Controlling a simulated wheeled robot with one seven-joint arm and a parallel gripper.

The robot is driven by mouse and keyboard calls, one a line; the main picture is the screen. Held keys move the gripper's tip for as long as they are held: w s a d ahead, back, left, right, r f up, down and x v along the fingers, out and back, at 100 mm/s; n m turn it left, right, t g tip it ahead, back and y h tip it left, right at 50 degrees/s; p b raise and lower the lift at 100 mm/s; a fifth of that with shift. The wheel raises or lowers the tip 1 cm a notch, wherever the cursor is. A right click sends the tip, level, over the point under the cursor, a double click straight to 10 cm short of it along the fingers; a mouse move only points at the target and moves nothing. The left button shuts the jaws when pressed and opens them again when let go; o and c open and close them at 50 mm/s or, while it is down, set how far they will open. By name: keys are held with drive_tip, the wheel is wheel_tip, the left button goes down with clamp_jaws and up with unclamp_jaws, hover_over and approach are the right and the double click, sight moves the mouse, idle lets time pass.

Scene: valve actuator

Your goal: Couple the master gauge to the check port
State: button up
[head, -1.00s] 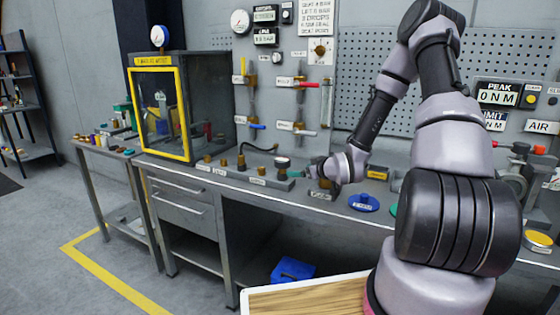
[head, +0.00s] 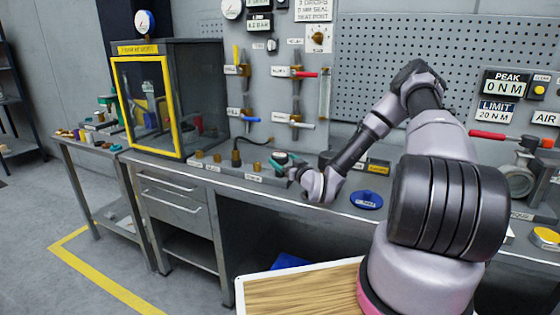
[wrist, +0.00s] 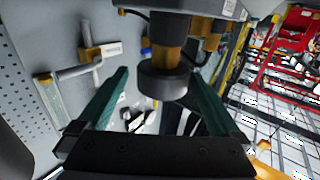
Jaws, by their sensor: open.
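The gauge (head: 280,158), a dark round body which I take to be the master gauge, stands at the right end of a low block on the bench. In the wrist view, which looks upside down, its dark body (wrist: 163,84) has a brass stem behind it. My gripper (head: 290,167) is at the gauge, its arm reaching in from the right. In the wrist view my gripper (wrist: 160,80) is open, with one green finger on each side of the gauge; contact is not clear. Brass fittings (head: 217,158) stand left on the block; their labels are unreadable, so I cannot tell which is the check port.
A yellow-framed cabinet (head: 118,100) stands left on the bench. A hose (head: 237,143) curves up behind the block. A blue disc (head: 366,199) lies to the right near the bench edge.

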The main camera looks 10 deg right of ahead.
drive_tip(key=x, duration=0.5)
drive_tip(key=shift+a, duration=0.2)
drive_tip(key=shift+c, duration=0.3)
drive_tip(key=c, duration=1.5)
